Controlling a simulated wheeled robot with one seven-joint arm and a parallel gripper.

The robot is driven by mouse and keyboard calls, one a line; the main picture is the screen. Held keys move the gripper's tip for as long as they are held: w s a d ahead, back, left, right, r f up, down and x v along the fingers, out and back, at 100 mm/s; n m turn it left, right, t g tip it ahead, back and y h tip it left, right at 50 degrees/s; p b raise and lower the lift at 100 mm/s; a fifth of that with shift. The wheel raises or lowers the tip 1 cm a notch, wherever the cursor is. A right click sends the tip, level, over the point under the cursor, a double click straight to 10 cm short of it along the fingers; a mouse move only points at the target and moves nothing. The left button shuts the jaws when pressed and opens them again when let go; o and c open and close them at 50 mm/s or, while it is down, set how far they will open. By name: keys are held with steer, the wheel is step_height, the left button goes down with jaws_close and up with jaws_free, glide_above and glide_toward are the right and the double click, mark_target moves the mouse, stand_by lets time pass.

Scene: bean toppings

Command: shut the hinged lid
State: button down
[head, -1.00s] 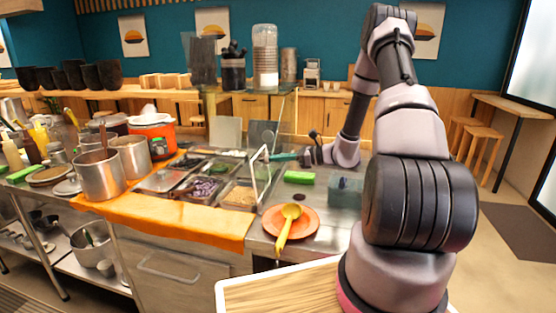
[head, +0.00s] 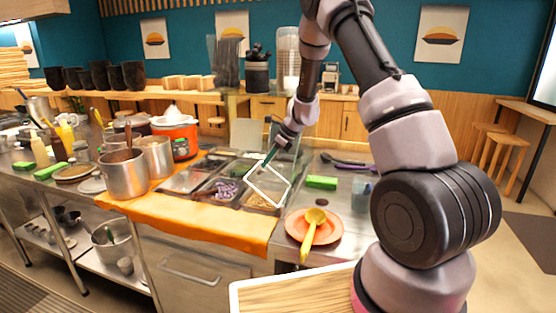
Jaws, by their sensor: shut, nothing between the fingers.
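A clear lid with a white frame (head: 286,196) is tilted part-way down over a bin of tan topping (head: 258,202) in the counter. My gripper (head: 264,167), with teal fingers, is shut and empty. It points down at the lid's upper-left edge, close to it; I cannot tell whether they touch. My arm reaches in from the right, above the counter. The lid's hinge is too small to make out.
A bin of purple topping (head: 224,189) is left of the lid. An upright grey panel (head: 248,134) stands behind. Pots (head: 123,176) stand at left.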

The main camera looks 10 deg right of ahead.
steer(key=w+a+f+g+h, duration=0.3)
steer(key=a+f+h, duration=0.2)
steer(key=a+f, duration=0.1)
steer(key=shift+w+f, duration=0.15)
steer(key=shift+f, duration=0.65)
steer(key=shift+f, duration=0.1)
